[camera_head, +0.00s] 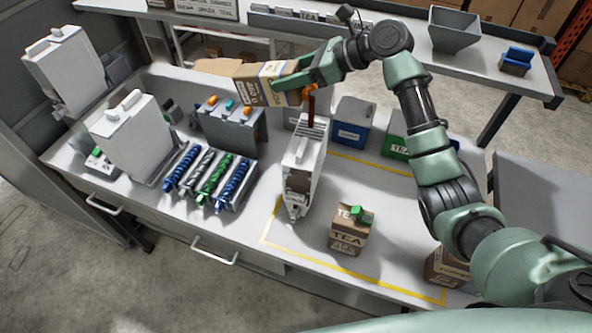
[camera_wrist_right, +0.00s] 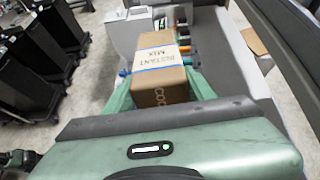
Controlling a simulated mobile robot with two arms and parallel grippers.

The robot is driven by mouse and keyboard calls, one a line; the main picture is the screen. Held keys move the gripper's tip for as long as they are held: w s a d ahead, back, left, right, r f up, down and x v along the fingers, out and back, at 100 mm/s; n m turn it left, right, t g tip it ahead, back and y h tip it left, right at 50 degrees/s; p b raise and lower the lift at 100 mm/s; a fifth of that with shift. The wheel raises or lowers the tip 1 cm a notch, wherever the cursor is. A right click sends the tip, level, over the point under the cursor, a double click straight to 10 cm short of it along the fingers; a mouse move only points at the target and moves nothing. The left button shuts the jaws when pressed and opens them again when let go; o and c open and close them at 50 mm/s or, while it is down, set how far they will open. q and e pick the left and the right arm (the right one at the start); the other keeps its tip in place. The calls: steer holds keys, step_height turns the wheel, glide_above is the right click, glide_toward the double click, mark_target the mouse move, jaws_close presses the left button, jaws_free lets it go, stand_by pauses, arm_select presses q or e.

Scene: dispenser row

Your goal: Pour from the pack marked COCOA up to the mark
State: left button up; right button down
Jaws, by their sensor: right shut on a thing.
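My right gripper (camera_head: 284,80) is shut on a brown carton, the COCOA pack (camera_head: 264,84), high over the bench. The pack lies tipped on its side in the head view. In the right wrist view the pack (camera_wrist_right: 159,75) shows a white INSTANT MIX label and part of the word COCOA between the fingers. A narrow brown stream (camera_head: 311,108) hangs between an orange piece by the gripper and the top of a white dispenser (camera_head: 308,150). The dispenser's front window shows brown contents (camera_head: 298,182); I cannot make out a mark. My left gripper is out of view.
A TEA pack (camera_head: 349,238) with a green clip stands right of the dispenser; another pack (camera_head: 446,268) is partly behind my arm. Blue (camera_head: 350,124) and green (camera_head: 397,147) bins stand behind. Augers (camera_head: 211,178) and white dispensers (camera_head: 130,135) fill the left.

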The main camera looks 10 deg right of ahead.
steer(key=shift+r+p, duration=0.1)
steer(key=shift+p, duration=0.25)
steer(key=shift+s+d+f+t+y, duration=0.2)
steer(key=shift+d+f+t+y, duration=0.25)
steer(key=shift+y, duration=0.4)
steer(key=shift+s+d+f+t+y, duration=0.25)
steer(key=shift+f+t+y, duration=0.25)
steer(key=shift+y, duration=0.35)
stand_by(5.9)
